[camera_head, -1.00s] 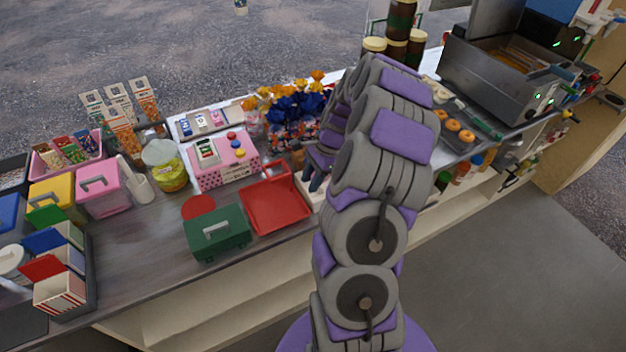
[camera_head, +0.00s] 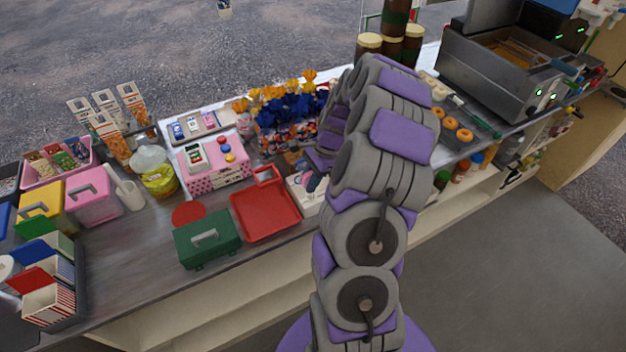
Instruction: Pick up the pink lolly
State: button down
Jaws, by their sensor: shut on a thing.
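My gripper (camera_head: 314,178) is at the end of my bent arm, low over a white box (camera_head: 308,196) on the counter, right of the red tray. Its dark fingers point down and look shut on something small. My arm hides most of the jaws, so I cannot make out what is held. I cannot pick out the pink lolly for sure; it may be hidden between the fingers or behind my arm.
A red tray (camera_head: 243,222) and green box (camera_head: 190,257) lie along the counter's front edge. A pink polka-dot box (camera_head: 208,182) and blue-and-orange wrapped sweets (camera_head: 290,108) stand behind. A fryer (camera_head: 460,75) and doughnuts (camera_head: 448,122) are at right. Bare counter (camera_head: 130,250) shows left of the green box.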

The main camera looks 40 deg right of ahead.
jog(key=shift+d, duration=0.1)
jog(key=shift+a+r, duration=0.2)
jog(key=shift+a, duration=0.95)
jog(key=shift+d+r, duration=0.3)
jog(key=shift+r, duration=0.1)
notch_tip(320, 180, up, 9)
jog(key=shift+d+r+p, duration=0.1)
jog(key=shift+p, duration=1)
jog(key=shift+d, duration=0.1)
